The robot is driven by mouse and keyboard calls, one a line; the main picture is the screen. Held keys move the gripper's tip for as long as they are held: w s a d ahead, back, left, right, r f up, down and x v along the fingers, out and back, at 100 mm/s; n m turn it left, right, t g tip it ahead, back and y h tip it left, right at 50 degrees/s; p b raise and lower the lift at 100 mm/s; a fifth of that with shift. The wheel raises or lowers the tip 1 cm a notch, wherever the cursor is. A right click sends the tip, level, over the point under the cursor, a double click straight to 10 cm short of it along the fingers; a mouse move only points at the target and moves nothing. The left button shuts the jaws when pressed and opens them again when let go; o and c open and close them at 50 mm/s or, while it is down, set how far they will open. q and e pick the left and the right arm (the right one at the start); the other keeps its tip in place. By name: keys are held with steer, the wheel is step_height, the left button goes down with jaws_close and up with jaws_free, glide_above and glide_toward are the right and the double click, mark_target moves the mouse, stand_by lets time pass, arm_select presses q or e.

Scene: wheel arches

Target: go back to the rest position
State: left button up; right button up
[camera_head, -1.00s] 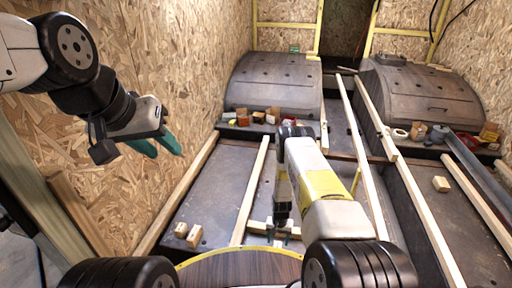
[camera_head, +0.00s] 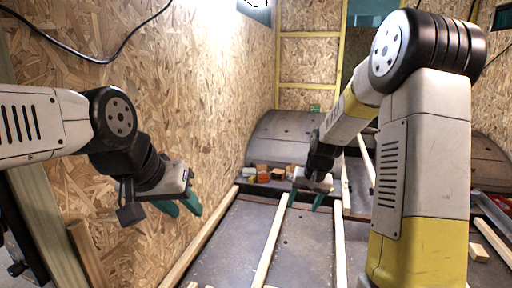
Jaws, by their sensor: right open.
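My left gripper (camera_head: 180,206) hangs at the left, in front of the chipboard wall. Its green fingers are close together and point down to the right. The picture does not show clearly whether they meet. My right gripper (camera_head: 306,199) is in the middle, above the far part of the dark floor. Its green fingers are spread apart with nothing between them. My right arm is raised and fills much of the right side.
Wheel arches stand at the back, one in the middle (camera_head: 283,137) and one partly hidden at right. Small boxes (camera_head: 262,173) lie by the middle arch. Wooden battens (camera_head: 272,240) run along the floor. A wood block (camera_head: 478,252) lies at right.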

steer(key=s+r+n+t, duration=0.1)
steer(key=s+r, duration=1.1)
steer(key=r, duration=0.1)
steer(key=s+r+t, duration=0.1)
steer(key=s+r, duration=0.1)
steer(key=s, duration=0.5)
steer(key=s+a+r+n, duration=0.1)
steer(key=s+r, duration=0.1)
steer(key=s, duration=0.5)
steer(key=shift+s+t+y, duration=0.3)
steer(key=shift+t+y, duration=0.1)
